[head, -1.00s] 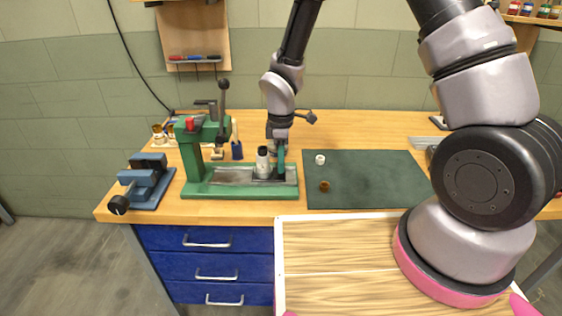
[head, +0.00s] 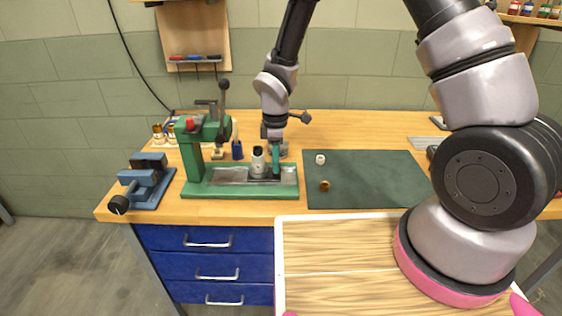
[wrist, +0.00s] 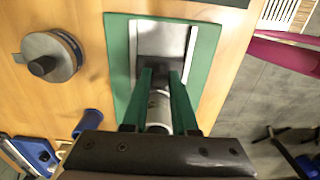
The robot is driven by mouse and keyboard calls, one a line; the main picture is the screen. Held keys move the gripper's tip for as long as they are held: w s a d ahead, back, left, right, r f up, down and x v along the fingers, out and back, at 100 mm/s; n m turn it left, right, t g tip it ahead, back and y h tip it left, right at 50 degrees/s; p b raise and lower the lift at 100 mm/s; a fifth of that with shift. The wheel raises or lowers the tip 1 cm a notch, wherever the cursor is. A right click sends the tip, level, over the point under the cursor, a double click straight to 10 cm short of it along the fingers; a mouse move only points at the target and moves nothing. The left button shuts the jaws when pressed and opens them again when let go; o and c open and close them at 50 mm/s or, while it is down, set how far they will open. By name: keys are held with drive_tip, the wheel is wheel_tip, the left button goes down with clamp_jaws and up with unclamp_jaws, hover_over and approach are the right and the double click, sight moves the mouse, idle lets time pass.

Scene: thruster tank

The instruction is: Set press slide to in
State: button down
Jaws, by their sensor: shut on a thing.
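The green press (head: 192,160) stands on the bench with its lever up. The press slide (head: 232,175) is a grey metal plate in the green base; it also shows in the wrist view (wrist: 160,40). A grey-white cylinder (head: 258,160) stands upright on it, right of the press head; in the wrist view the cylinder (wrist: 158,110) shows between the fingers. My gripper (head: 276,170) is low at the right part of the base, right of the cylinder. In the wrist view my gripper (wrist: 162,72) is shut on the slide; the exact contact is partly hidden.
A blue vise (head: 148,183) is left of the press. A green mat (head: 370,178) with a white ring (head: 320,159) and a brown ring (head: 325,185) lies to the right. A blue cup (head: 237,151) stands behind the base.

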sight(267, 169)
drive_tip(key=a, duration=0.2)
drive_tip(key=shift+w+a, duration=0.1)
drive_tip(key=shift+a, duration=0.3)
drive_tip(key=c, duration=0.7)
unclamp_jaws()
wheel_tip(267, 169, up, 11)
drive_tip(key=shift+f, duration=0.1)
